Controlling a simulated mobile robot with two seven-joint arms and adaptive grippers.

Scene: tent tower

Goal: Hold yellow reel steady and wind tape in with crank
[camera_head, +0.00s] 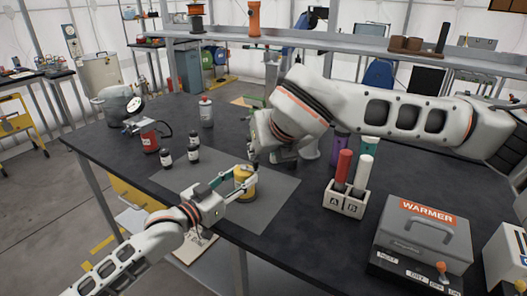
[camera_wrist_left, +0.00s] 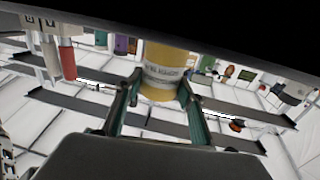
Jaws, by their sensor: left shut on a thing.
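The yellow reel (camera_head: 246,184) stands on the grey mat in the head view. My left gripper (camera_head: 240,188) is shut on it from the lower left. In the left wrist view the reel (camera_wrist_left: 163,68), with a pale printed label, sits between the two green-padded fingers. My right gripper (camera_head: 256,158) is just above and behind the reel, its fingers pointing down. The right arm covers much of it, so I cannot make out its fingertips or any hold. The crank and tape cannot be made out.
The grey mat (camera_head: 278,205) lies on the dark table. A tube rack (camera_head: 345,200) and the warmer (camera_head: 424,232) stand to the right.

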